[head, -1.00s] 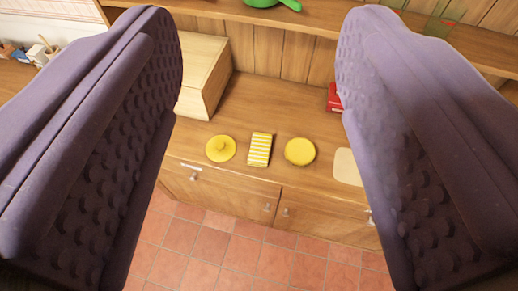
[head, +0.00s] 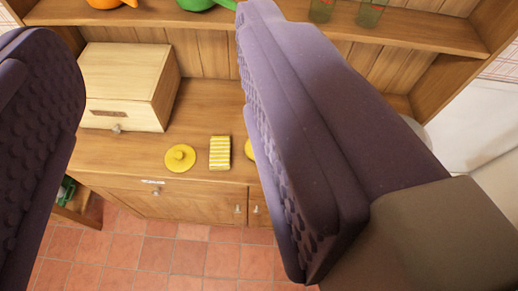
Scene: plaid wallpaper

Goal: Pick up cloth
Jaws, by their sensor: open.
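The cloth (head: 220,153) is a small folded piece with yellow and white stripes. It lies on the wooden counter top near its front edge. My gripper (head: 180,200) is open and empty, with its two purple padded fingers wide apart at the left and the centre right of the head view. The cloth shows in the gap between the fingers, farther off, and neither finger touches it.
A yellow lid with a knob (head: 180,158) lies just left of the cloth. A yellow round thing (head: 249,149) to its right is mostly hidden by my right finger. A wooden box (head: 125,85) stands at the back left. A shelf (head: 150,18) runs above the counter (head: 205,105).

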